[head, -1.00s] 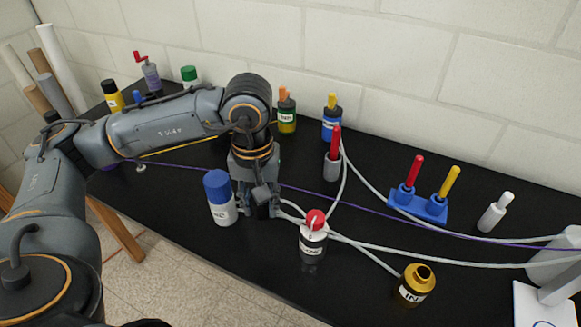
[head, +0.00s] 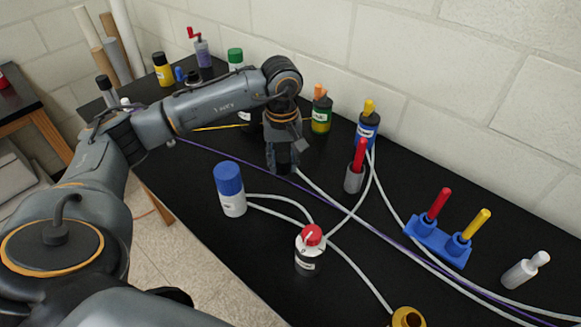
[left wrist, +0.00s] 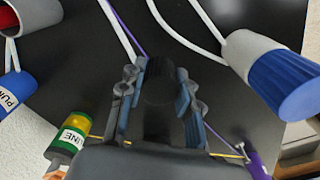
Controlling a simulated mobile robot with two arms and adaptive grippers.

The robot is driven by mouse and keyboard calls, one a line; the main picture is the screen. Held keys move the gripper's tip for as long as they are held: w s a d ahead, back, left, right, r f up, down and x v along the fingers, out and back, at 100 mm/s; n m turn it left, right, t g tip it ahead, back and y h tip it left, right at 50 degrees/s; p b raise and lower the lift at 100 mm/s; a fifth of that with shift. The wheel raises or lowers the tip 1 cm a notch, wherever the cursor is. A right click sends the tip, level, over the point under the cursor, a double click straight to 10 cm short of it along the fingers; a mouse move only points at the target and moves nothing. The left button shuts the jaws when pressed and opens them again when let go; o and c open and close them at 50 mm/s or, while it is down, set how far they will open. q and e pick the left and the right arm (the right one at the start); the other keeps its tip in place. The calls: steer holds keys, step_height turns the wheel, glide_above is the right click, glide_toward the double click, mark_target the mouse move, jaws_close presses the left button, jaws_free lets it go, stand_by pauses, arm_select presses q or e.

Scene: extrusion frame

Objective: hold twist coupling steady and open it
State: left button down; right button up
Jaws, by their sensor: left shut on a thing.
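My left gripper (head: 283,160) is over the black bench, behind and right of a white cylinder with a blue cap (head: 229,180). In the left wrist view its fingers (left wrist: 160,92) are shut on a dark cylindrical piece (left wrist: 158,78). Most of this piece is hidden in the head view, and I cannot tell if it is the twist coupling. The blue cap (left wrist: 285,85) shows at the right of the wrist view, apart from the fingers. A white and black fitting with a red top (head: 310,250) stands upright in front. My right gripper is not in view.
White hoses and a purple cable (head: 330,200) cross the bench (head: 200,260). A blue twin holder (head: 437,240) with red and yellow handles stands right. A green and black container (head: 321,115) stands behind the gripper. A gold fitting (head: 408,317) is at the bottom edge.

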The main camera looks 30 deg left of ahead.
mark_target(289, 180)
arm_select(q)
steer(key=w+f, duration=0.2)
steer(key=f, duration=0.1)
steer(key=shift+w+a+f+p, duration=0.1)
steer(key=shift+w+a+p, duration=0.1)
steer(key=shift+w+p, duration=0.1)
steer(key=shift+w+f, duration=0.3)
steer(key=shift+f, duration=0.1)
step_height(289, 180, down, 2)
steer(key=shift+f+p, duration=0.1)
steer(key=shift+p, duration=0.7)
steer(key=shift+f, duration=0.4)
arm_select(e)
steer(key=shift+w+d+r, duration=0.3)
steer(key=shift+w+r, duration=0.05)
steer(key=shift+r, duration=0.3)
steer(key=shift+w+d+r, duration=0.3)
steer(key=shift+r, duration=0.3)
arm_select(q)
steer(key=shift+f, duration=0.1)
steer(key=shift+f+b, duration=0.15)
steer(key=shift+b, duration=0.15)
steer(key=c, duration=0.9)
jaws_free()
steer(key=shift+c, duration=0.2)
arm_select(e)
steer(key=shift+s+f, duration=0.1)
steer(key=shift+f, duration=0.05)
